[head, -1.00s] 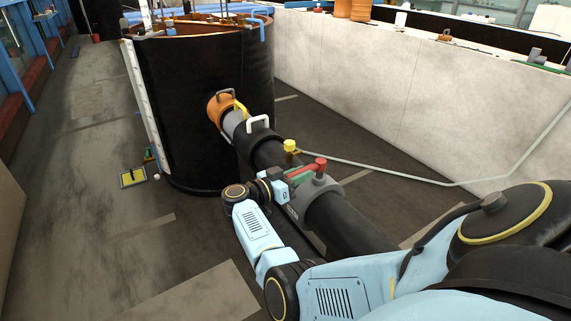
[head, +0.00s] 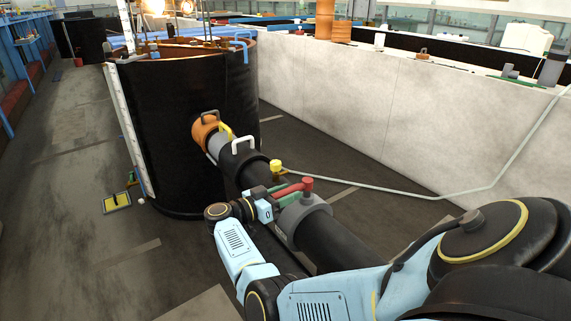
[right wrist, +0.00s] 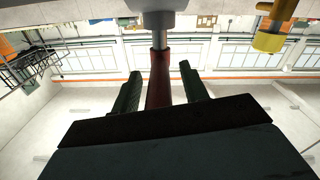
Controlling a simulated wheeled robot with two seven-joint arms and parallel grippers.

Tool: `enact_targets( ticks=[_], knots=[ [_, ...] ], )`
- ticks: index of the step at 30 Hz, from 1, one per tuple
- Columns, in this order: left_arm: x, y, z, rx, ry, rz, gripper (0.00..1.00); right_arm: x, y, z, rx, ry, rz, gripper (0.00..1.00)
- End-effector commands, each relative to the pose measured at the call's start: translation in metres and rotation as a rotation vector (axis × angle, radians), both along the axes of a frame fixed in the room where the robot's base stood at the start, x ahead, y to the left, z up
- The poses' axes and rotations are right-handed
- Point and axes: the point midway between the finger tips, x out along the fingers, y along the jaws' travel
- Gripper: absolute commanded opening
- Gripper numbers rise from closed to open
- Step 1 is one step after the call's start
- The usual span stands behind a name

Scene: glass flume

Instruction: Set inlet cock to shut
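The inlet cock appears to be the grey valve body (head: 302,212) on the thick black pipe, with a red lever (head: 306,186) on top. The lever reaches left from its pivot, at an angle to the pipe. My right gripper (head: 284,196) is at the lever from the left side, its green fingers level with it. In the right wrist view the red lever (right wrist: 159,82) lies between the two fingers of my right gripper (right wrist: 161,88). A narrow gap shows on each side, so the gripper looks open around it. My left gripper is not in view.
A yellow-topped fitting (head: 277,167) with a pale hose (head: 400,190) sits just beyond the cock. A white handle (head: 243,143) stands on the pipe towards the black tank (head: 165,130). A long pale wall (head: 380,110) runs along the right. The floor at left is mostly clear.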

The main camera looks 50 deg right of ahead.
Motion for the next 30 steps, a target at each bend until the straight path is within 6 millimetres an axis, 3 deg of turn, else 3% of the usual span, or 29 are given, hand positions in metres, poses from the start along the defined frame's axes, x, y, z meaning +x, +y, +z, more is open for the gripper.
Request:
enact_targets(
  ticks=[6,10,19,24,30],
  knots=[
    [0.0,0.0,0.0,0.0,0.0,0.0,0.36,0.001,0.001,0.0,-0.001,-0.001,0.001,0.44],
    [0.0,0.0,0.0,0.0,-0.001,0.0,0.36,0.004,0.013,0.0,0.002,0.0,0.003,0.44],
    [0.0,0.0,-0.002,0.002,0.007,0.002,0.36,0.021,0.075,-0.001,0.003,-0.001,0.005,0.44],
    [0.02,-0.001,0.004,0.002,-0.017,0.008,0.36,0.029,0.107,0.0,0.002,0.0,0.003,0.44],
    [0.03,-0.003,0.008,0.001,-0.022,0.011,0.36,0.034,0.126,0.0,0.0,-0.001,0.001,0.44]
  ],
)
